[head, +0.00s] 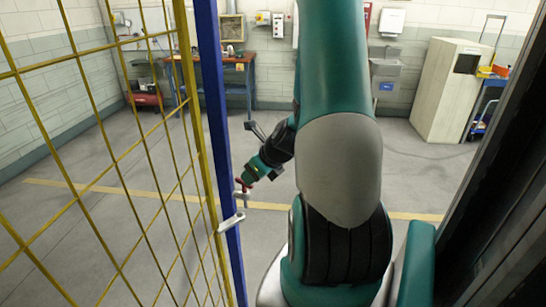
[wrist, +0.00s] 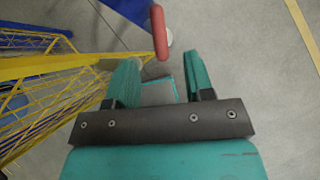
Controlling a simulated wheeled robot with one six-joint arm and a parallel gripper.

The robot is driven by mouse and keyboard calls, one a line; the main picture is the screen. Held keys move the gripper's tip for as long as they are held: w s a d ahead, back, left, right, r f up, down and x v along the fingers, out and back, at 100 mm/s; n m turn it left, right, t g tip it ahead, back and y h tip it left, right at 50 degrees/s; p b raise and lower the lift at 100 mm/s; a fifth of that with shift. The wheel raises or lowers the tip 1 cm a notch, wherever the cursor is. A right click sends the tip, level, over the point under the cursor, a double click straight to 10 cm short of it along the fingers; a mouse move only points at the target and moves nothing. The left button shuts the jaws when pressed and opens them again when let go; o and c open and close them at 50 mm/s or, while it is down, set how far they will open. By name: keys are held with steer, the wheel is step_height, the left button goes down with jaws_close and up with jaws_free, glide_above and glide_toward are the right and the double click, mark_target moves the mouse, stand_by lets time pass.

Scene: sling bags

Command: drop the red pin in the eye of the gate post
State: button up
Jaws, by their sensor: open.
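The blue gate post (head: 216,125) stands left of my arm, and part of it shows at the top of the wrist view (wrist: 128,8). The red pin (wrist: 158,32) is just beyond my fingertips, roughly between their lines, and neither finger touches it there. A bit of red (head: 241,181) shows by my gripper (head: 248,178) in the head view. My gripper is open in the wrist view (wrist: 162,68), with a gap between its two green fingers. Pale fittings (head: 231,222) are on the post below it. The eye is not clear; I cannot tell whether the pin sits in it.
A yellow mesh gate panel (head: 110,150) fills the left, close to my gripper. A dark upright structure (head: 500,190) stands at the right. The floor beyond is open up to a workbench (head: 238,68) and a pale cabinet (head: 448,90) at the back.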

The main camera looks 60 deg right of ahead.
steer(key=d+b+v, duration=0.1)
steer(key=b+v, duration=0.6)
steer(key=v, duration=0.4)
steer(key=shift+a+r, duration=0.2)
steer(key=shift+a, duration=0.3)
steer(key=shift+s, duration=0.1)
